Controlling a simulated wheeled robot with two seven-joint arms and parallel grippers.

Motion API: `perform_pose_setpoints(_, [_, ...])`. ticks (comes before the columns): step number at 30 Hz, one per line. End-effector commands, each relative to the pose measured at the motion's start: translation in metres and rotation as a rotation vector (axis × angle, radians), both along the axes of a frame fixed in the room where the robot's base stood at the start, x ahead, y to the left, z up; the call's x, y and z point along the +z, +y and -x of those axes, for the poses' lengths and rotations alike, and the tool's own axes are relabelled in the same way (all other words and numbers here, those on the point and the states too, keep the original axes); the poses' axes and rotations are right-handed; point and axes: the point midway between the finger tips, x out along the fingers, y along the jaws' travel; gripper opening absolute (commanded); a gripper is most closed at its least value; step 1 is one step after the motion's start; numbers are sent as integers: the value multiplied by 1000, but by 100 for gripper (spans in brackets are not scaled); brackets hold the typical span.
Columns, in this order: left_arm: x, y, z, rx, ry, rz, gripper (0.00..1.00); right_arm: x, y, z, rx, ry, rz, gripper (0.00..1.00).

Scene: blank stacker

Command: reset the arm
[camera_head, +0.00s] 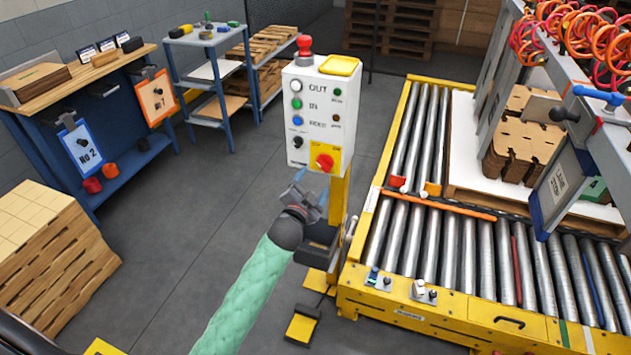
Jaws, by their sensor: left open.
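My left arm, in a pale green sleeve, reaches up from the bottom of the head view to the middle. My left gripper (304,188) is at its end, open, with nothing seen between its fingers. It is just below the white control box (322,118), in front of its yellow post. I cannot tell whether the fingers touch anything. The box has a red knob on top, coloured buttons labelled OUT and IN, and a red switch on a yellow plate. My right gripper is not in view.
A yellow-framed roller conveyor (418,320) fills the right side, with cardboard stacks (520,145) on a white sheet. A blue workbench (62,150) and a grey cart (208,95) stand back left. Grey floor (190,230) is clear between.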

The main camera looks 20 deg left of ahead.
Motion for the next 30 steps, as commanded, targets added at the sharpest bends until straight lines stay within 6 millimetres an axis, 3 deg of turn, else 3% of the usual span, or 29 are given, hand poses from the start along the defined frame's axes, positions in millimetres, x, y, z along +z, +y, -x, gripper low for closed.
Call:
perform_pose_setpoints(6, [1,0,8,0,-1,0,73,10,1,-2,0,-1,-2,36])
perform_pose_setpoints(22, [-1,1,8,6,11,24,73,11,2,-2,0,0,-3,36])
perform_pose_setpoints(26, [-19,9,9,48,101,87,73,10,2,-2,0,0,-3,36])
perform_pose_setpoints(30, [-64,19,15,128,299,207,73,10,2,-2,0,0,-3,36])
